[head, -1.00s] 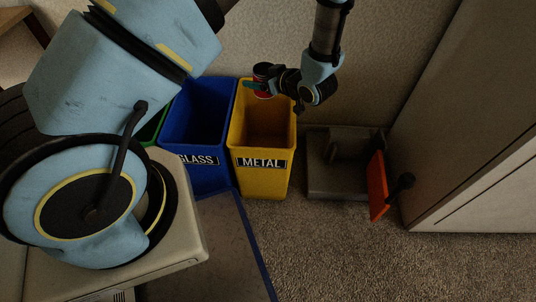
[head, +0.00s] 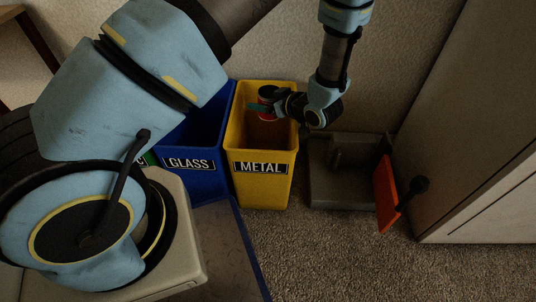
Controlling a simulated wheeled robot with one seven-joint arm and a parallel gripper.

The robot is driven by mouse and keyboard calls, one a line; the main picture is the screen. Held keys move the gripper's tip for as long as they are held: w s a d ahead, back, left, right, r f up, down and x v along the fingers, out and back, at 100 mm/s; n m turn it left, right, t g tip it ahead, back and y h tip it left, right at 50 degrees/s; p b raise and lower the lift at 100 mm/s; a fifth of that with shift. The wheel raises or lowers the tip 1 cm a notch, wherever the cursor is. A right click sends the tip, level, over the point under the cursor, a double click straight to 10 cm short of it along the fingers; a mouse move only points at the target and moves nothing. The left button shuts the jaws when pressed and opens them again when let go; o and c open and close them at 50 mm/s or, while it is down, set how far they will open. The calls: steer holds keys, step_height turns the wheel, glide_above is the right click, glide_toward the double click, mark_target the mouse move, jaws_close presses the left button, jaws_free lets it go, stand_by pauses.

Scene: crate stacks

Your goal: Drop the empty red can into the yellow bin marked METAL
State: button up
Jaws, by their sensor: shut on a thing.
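The yellow bin marked METAL (head: 262,190) stands on the carpet against the wall, its open top facing up. The red can (head: 267,116), with a dark top end, is over the bin's opening, toward the back. My gripper (head: 266,106) reaches in from the right and is shut on the can. One teal finger shows across the can; the other finger is hidden. I cannot tell how far the can's lower end is below the bin's rim.
A blue bin marked GLASS (head: 190,166) stands directly left of the yellow bin, with a green bin (head: 149,158) mostly hidden beyond it. A grey container (head: 335,190) and an orange panel (head: 385,193) with a black knob are on the right, before a pale cabinet (head: 480,190).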

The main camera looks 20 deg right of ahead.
steer(key=o, duration=1.2)
steer(key=p+v, duration=0.3)
steer(key=v, duration=0.8)
steer(key=shift+p, duration=0.3)
steer(key=shift+w, duration=0.1)
